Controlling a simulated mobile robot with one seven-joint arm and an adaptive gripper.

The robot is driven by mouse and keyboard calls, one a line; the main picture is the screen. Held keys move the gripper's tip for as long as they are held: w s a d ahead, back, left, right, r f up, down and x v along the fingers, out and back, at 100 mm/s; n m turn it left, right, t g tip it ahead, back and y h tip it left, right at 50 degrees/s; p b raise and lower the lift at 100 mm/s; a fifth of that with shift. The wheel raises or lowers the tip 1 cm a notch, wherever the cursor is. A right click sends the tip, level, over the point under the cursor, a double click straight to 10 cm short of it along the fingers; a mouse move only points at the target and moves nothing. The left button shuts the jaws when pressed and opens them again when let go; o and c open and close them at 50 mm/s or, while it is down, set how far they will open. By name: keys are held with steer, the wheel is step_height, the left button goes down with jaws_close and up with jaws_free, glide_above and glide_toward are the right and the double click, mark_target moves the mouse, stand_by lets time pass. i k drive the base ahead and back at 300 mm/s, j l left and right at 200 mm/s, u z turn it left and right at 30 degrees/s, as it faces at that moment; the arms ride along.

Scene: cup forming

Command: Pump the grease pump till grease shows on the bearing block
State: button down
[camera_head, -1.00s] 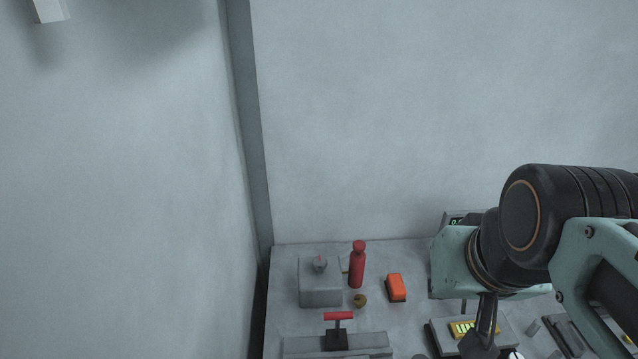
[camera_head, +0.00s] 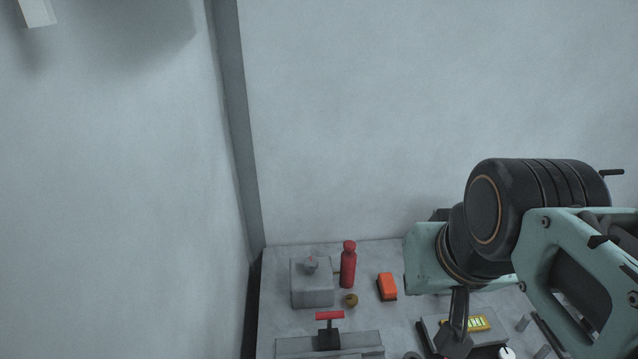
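A red bottle-shaped cylinder with a round red cap (camera_head: 348,266) stands upright at the back left of the table; it looks like the grease pump. Right beside it on the left is a grey block (camera_head: 312,289) with a small round knob on top, which may be the bearing block. I cannot make out any grease on it. My gripper (camera_head: 455,322) shows only in part as dark pieces below my teal wrist, well to the right of the red cylinder. It hangs over a grey unit with a yellow panel. Its fingertips are not clear, so open or shut cannot be told.
An orange block (camera_head: 387,286) and a small brass-coloured knob (camera_head: 351,300) stand near the red cylinder. A red T-handle (camera_head: 329,316) rises from a grey base in front. The yellow-panelled unit (camera_head: 480,323) is at right. Walls close off the left and back.

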mark_target(349, 245)
steer(key=u, duration=1.8)
steer(key=k+l+u, duration=0.1)
steer(key=k+l, duration=0.2)
steer(key=u, duration=0.2)
steer(key=l+z, duration=0.2)
steer(key=j, duration=0.1)
